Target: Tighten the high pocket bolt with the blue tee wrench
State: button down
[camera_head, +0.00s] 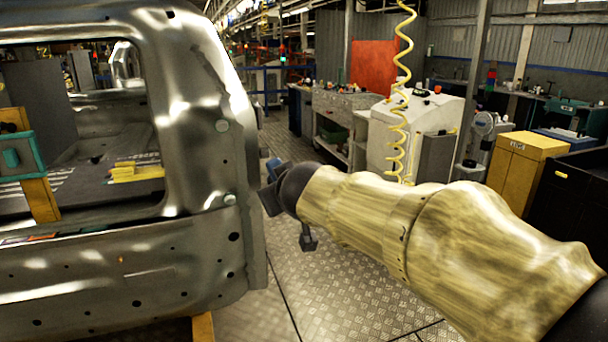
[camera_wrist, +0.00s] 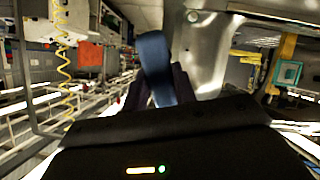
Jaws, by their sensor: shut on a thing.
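My gripper (camera_head: 270,190) is in front of the right edge of the bare metal car body (camera_head: 190,120). It is shut on the blue tee wrench (camera_wrist: 153,62), whose blue handle stands up between the dark fingers (camera_wrist: 152,98) in the wrist view. In the head view only a small blue bit (camera_head: 273,165) of it shows. Two pale round heads sit on the body's pillar, an upper one (camera_head: 222,126) and a lower one (camera_head: 229,199). One pale round head (camera_wrist: 192,16) shows beyond the wrench in the wrist view. I cannot tell whether the wrench touches either.
A yellow coiled hose (camera_head: 398,90) hangs before a white machine (camera_head: 415,120). A yellow cabinet (camera_head: 525,175) and workbenches stand at the right and back. A yellow post with a teal piece (camera_head: 22,155) is inside the body opening. The floor (camera_head: 340,290) below my arm is clear.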

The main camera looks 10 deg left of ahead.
jog(key=s+d+r+n+g+b, duration=0.1)
jog(key=s+d+r+b, duration=0.3)
jog(key=s+r, duration=0.4)
jog(key=s+d, duration=0.1)
jog(key=s, duration=0.2)
jog(key=shift+d+r, duration=0.2)
jog(key=shift+r, duration=0.1)
notch_tip(320, 180, up, 8)
jog(key=w+a+g+h+p, duration=0.1)
jog(key=g+p, duration=0.3)
jog(key=p, duration=1.5)
jog(key=shift+w+a+f+h, duration=0.25)
jog(key=shift+w+h, duration=0.15)
jog(key=shift+w, duration=0.25)
dwell(0.9)
jog(key=shift+w+a+r+g+h+p, duration=0.25)
jog(key=shift+w+r+g+p, duration=0.35)
jog(key=shift+p, duration=1.7)
jog(key=shift+w+a+r+g+h+p, duration=0.3)
jog(key=shift+r+p, duration=0.5)
jog(key=shift+p, duration=1.45)
jog(key=shift+w+a+r+g+h+p, duration=0.25)
jog(key=shift+r+g+p, duration=0.35)
jog(key=shift+p, duration=1.7)
